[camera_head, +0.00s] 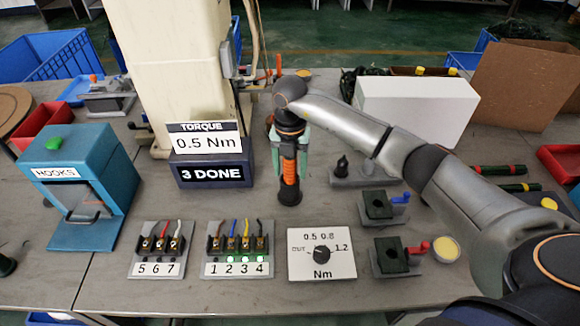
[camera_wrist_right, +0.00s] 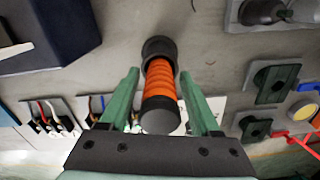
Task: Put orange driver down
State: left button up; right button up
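The orange driver (camera_head: 290,172) stands upright on the grey table, its black foot at the table top as far as I can see, right of the torque display. In the right wrist view the driver (camera_wrist_right: 160,83) shows its orange ribbed grip between two black ends. My right gripper (camera_head: 289,146) is above and around it. In the wrist view my right gripper's green fingers (camera_wrist_right: 160,88) stand on either side of the driver with narrow gaps, so it looks open. My left gripper is not in view.
The torque box (camera_head: 212,174) reads 0.5 Nm and 3 DONE. Socket blocks 5-7 (camera_head: 159,268) and 1-4 (camera_head: 240,267) and a torque dial (camera_head: 322,267) lie in front. Green-black fixtures (camera_head: 391,260) are at right. The blue HOOKS box (camera_head: 85,190) is left.

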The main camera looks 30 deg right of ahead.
jog(key=shift+o, duration=0.2)
notch_tip(320, 180, up, 12)
jog(key=shift+r, duration=0.2)
dwell(0.3)
